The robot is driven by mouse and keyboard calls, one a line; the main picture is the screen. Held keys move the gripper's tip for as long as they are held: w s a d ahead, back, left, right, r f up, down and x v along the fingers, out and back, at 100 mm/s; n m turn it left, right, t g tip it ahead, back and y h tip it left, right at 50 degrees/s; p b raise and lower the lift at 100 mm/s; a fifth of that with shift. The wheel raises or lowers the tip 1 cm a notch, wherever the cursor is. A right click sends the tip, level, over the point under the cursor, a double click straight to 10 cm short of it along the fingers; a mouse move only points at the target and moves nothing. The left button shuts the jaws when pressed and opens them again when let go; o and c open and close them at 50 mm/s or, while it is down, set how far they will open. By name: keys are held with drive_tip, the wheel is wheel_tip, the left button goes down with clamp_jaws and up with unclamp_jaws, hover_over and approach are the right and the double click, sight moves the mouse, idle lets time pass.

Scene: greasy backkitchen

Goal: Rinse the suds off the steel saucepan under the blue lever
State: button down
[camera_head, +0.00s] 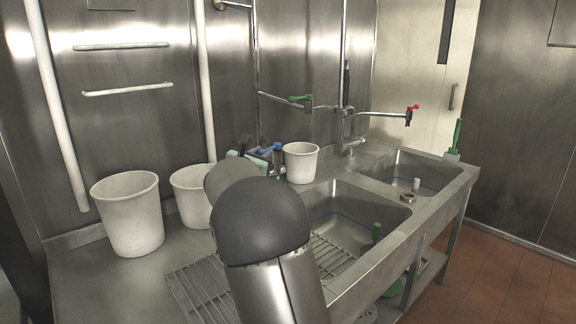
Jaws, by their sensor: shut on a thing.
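The blue lever (270,147) shows just above my arm, on a fitting near the back wall. My arm hides much of what is around and below it. No steel saucepan can be made out, and no suds show. My gripper cannot be made out, as the large dark joint and grey link of my arm fill the lower middle. The near sink basin (362,212) is partly hidden by my arm, and a wire rack (330,254) shows at its left side.
White buckets (130,215) stand on the left counter, and another white bucket (301,162) stands behind the sink. A green lever (299,98) and a red lever (411,109) are on swing spouts. A second basin (418,172) is at right. A green-handled brush (456,140) stands at the far corner.

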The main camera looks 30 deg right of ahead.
drive_tip(key=shift+s+d, duration=0.1)
drive_tip(key=shift+s, duration=0.05)
drive_tip(key=c, duration=1.3)
unclamp_jaws()
drive_tip(key=shift+o, duration=0.2)
drive_tip(key=b+v, duration=0.1)
drive_tip(key=v, duration=1.6)
drive_tip(key=shift+s, duration=0.3)
drive_tip(key=shift+o, duration=0.4)
